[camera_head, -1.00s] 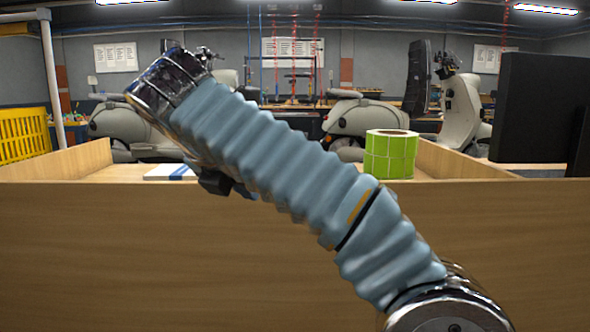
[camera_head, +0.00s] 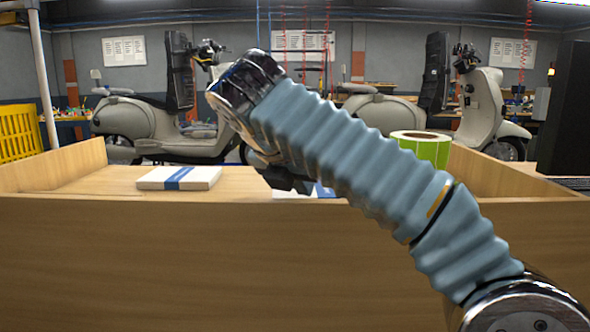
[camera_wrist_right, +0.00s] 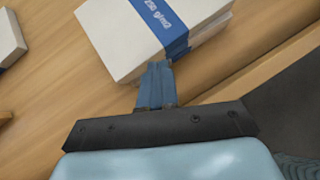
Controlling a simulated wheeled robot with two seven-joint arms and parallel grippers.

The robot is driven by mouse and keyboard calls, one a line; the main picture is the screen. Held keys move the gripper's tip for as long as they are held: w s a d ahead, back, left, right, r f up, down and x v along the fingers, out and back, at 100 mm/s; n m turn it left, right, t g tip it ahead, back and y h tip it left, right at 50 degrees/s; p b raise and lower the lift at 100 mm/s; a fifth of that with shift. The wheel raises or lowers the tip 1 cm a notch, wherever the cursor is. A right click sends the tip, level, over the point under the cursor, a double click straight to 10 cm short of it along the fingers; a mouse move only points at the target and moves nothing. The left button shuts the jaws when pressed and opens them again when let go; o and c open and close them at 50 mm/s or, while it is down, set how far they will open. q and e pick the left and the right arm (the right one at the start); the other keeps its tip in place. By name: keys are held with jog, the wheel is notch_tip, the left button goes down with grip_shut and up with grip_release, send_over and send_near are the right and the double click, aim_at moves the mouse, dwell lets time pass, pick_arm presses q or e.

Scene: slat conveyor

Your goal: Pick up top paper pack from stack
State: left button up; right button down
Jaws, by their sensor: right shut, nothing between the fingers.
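A white paper stack with a blue printed band (camera_wrist_right: 160,22) lies at the top of the right wrist view. Its packs are slightly offset, and the top edge of the view cuts them off. My right gripper (camera_wrist_right: 157,68) is shut and empty, its fingertips at the stack's near side by the band; I cannot tell whether they touch. In the head view the right gripper (camera_head: 290,180) is partly hidden under its wrist, and a white and blue piece (camera_head: 323,190) shows just beyond it. Another blue-banded white pack (camera_head: 178,178) lies farther left. My left gripper is out of view.
A wooden-walled worktop (camera_head: 100,186) bears the packs. A green label roll (camera_head: 428,148) stands at right, partly behind my arm. A side wall (camera_head: 60,165) rises at left. Another white pack edge (camera_wrist_right: 8,38) shows at the wrist view's left. The worktop between the packs is bare.

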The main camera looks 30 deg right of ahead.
aim_at(318, 193)
jog(key=shift+x, duration=1.55)
jog(key=shift+d, duration=0.1)
jog(key=w+d, duration=0.1)
jog(key=d, duration=0.1)
jog(key=w+d, duration=0.2)
jog(key=shift+d, duration=0.1)
